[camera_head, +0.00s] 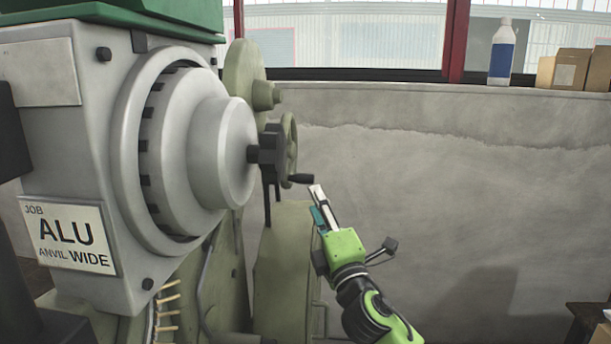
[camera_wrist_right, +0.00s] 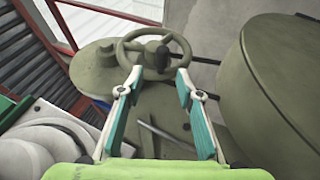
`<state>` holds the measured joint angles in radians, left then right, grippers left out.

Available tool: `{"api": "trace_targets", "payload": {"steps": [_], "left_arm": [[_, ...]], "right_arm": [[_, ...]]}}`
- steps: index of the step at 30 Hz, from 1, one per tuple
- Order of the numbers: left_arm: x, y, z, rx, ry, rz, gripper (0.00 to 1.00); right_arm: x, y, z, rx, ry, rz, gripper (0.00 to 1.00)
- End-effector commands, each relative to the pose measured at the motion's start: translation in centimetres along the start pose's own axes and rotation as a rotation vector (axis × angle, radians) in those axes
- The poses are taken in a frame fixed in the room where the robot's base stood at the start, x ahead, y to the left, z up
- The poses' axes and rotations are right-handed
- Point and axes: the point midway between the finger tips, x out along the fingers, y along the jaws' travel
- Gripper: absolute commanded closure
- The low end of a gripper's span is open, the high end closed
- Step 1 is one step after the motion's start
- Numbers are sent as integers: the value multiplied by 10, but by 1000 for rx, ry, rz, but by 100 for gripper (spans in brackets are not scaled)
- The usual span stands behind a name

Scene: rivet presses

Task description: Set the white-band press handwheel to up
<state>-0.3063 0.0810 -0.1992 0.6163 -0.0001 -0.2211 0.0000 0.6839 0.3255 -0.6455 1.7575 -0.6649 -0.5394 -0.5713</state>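A grey-green spoked handwheel (camera_head: 291,143) stands on the side of a green press (camera_head: 285,255), seen nearly edge-on in the head view. Its dark crank handle (camera_head: 300,178) points right from the lower part of the wheel. The handwheel rim (camera_wrist_right: 124,46) also shows in the right wrist view, ahead of the fingers. My right gripper (camera_head: 318,192) is just right of and below the handle, apparently apart from it. In the right wrist view my right gripper (camera_wrist_right: 158,76) has its white, teal-padded fingers spread, with nothing clearly held. No white band is visible. My left gripper is out of view.
A large grey press (camera_head: 65,150) with an "ALU ANVIL WIDE" sign (camera_head: 68,236) fills the left. A bottle (camera_head: 502,52) and cardboard boxes (camera_head: 565,70) sit on the ledge. A big rounded green body (camera_wrist_right: 275,80) stands right in the wrist view. The bare wall is at right.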

Motion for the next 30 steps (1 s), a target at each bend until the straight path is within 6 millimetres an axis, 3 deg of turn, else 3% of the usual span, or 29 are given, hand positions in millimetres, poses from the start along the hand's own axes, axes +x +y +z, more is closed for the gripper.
{"api": "trace_targets", "payload": {"steps": [6,15,21,30], "left_arm": [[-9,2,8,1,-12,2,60],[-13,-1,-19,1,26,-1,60],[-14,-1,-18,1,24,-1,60],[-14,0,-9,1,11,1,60]], "right_arm": [[40,2,0,1,-1,0,67],[82,1,0,2,-2,0,67],[95,0,0,2,-1,-1,67],[98,0,0,1,0,-1,67]]}}
